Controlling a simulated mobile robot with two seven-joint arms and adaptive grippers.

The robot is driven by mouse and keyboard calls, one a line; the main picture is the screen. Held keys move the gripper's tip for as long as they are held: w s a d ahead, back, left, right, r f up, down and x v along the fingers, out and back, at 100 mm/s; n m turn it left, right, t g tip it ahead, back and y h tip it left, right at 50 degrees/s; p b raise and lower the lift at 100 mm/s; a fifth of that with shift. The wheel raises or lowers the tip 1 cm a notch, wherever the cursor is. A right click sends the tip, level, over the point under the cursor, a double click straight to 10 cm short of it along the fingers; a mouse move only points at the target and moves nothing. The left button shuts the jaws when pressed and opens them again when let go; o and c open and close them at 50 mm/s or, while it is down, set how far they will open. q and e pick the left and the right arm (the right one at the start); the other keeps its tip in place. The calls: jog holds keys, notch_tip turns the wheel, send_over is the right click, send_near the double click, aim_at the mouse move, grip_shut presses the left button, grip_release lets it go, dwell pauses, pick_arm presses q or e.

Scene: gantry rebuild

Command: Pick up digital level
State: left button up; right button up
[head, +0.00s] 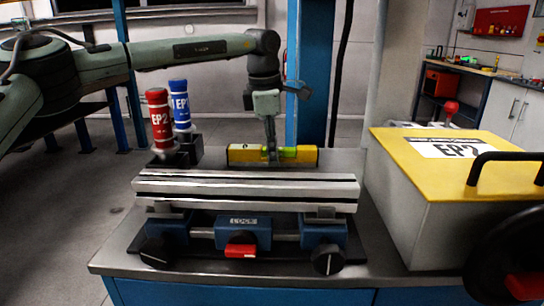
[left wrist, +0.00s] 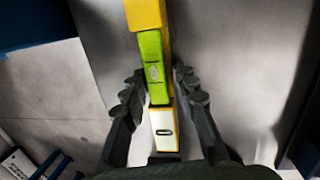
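The digital level (head: 243,153) is a yellow bar with a green section, lying level behind the grey vise jaws in the head view. My left gripper (head: 270,154) comes down on it near its middle, with a finger in front of the bar. In the left wrist view the level (left wrist: 153,65) runs between the two fingers of my left gripper (left wrist: 160,80). The fingertips sit close against both sides, and the gripper looks shut on it. The vise hides the level's underside, so I cannot tell whether it rests on anything. My right gripper is not in view.
The vise (head: 245,190) stands directly in front of the level on a grey-topped bench (head: 115,258). Red (head: 159,118) and blue (head: 180,105) bottles stand close left of the level. A yellow-lidded box (head: 412,215) stands to the right. A blue post (head: 312,70) rises behind.

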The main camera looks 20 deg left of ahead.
pick_arm(q)
grip_shut()
jog(key=shift+r, duration=0.15)
